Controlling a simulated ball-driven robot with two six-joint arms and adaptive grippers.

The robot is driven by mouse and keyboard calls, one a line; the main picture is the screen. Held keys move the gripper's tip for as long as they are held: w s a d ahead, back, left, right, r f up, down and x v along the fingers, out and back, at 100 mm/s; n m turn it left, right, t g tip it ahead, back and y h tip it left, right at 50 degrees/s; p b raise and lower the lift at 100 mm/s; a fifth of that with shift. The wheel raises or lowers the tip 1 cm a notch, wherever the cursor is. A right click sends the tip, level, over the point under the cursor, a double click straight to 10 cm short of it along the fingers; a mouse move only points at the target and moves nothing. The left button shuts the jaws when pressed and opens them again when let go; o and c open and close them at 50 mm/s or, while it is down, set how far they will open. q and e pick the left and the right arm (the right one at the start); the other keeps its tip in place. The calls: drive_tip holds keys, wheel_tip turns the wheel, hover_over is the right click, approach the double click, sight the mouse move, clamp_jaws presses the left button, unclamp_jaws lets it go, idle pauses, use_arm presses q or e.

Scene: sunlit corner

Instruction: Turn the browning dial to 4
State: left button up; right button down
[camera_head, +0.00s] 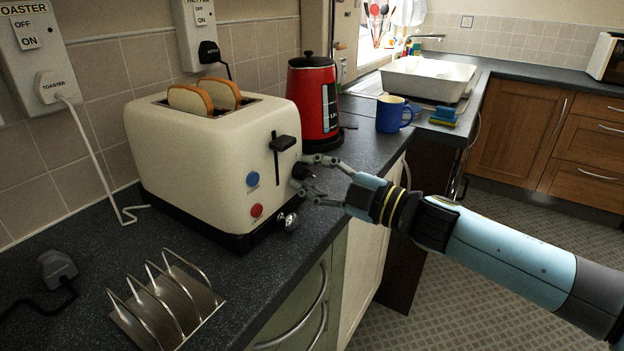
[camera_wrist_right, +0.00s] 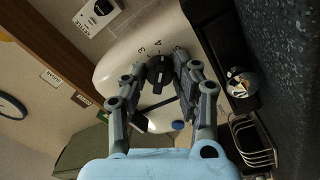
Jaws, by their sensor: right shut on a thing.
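The cream toaster (camera_head: 215,150) stands on the dark counter with two bread slices (camera_head: 205,95) in its top. Its black browning dial (camera_wrist_right: 158,72) is on the end face, with printed numbers around it. A 3 and a 4 are legible in the right wrist view; which number the dial points to is too small to tell. My right gripper (camera_head: 303,174) is shut on the dial, one finger on each side, and partly hides it in the head view. The black lever (camera_head: 284,143), blue button (camera_head: 253,179) and red button (camera_head: 257,210) are beside it. My left gripper is not in view.
A shiny metal knob (camera_head: 289,221) sits low by the toaster's base. A toast rack (camera_head: 165,305) lies in front, a red kettle (camera_head: 314,100) and blue mug (camera_head: 392,113) behind. The toaster's white cord (camera_head: 95,150) runs to the wall. Open floor lies right of the counter.

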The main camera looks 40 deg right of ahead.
drive_tip(key=shift+f+n+b, duration=0.1)
drive_tip(key=shift+n+b, duration=0.25)
drive_tip(key=shift+n, duration=0.85)
drive_tip(key=c, duration=1)
unclamp_jaws()
drive_tip(key=v, duration=1.2)
drive_tip(key=shift+d, duration=0.2)
